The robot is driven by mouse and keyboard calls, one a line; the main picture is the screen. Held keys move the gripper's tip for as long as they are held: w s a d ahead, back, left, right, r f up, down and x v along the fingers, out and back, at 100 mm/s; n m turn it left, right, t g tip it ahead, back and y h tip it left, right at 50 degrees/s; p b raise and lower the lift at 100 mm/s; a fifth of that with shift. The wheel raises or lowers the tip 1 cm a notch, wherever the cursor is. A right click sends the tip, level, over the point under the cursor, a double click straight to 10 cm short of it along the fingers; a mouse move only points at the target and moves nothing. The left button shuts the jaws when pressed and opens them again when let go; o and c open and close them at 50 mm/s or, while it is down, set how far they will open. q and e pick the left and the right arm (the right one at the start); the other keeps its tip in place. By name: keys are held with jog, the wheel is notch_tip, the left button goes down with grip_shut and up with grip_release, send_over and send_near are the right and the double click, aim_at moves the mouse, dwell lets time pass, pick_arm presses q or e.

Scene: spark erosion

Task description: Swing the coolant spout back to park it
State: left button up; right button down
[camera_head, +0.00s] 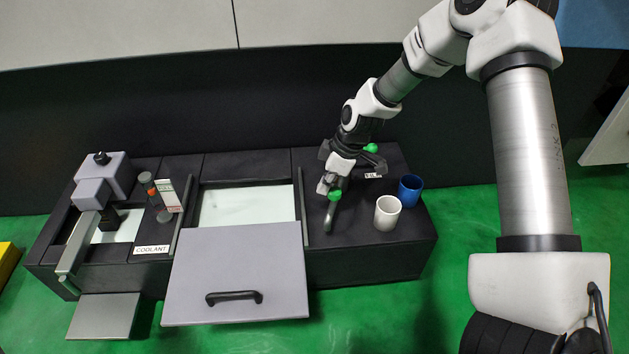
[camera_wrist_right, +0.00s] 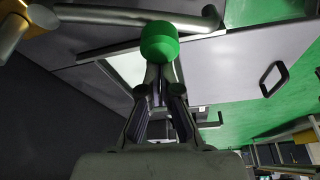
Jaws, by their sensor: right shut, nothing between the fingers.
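The bent metal coolant spout (camera_head: 329,218) is on the right part of the black bench, its free end pointing toward the bench front. In the right wrist view the metal tube (camera_wrist_right: 110,16) runs across the top. A green ball knob (camera_head: 334,195) sits at the spout; it also shows in the right wrist view (camera_wrist_right: 159,42), straight beyond my fingertips. My right gripper (camera_wrist_right: 158,76) is shut and empty, close to this knob. I cannot tell whether they touch. The arm hides part of the spout's base. My left gripper is not in view.
A second green knob (camera_head: 371,149) stands just behind right. A white mug (camera_head: 387,213) and a blue mug (camera_head: 410,190) stand close on the right. A grey lid with a black handle (camera_head: 234,298) is left of the spout. A grey machine head (camera_head: 103,177) stands far left.

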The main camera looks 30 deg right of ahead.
aim_at(340, 196)
jog(key=shift+s+d+r+n+p, duration=0.2)
jog(key=shift+s+d+n+p, duration=0.3)
jog(key=shift+s+n, duration=0.35)
jog(key=shift+s+d+n+g+p, duration=0.4)
jog(key=shift+s+d+n+p, duration=0.1)
jog(key=shift+n, duration=0.25)
jog(key=shift+s+d+p, duration=0.4)
jog(key=shift+d+p, duration=0.05)
jog(key=shift+f, duration=0.15)
jog(key=shift+d, duration=0.1)
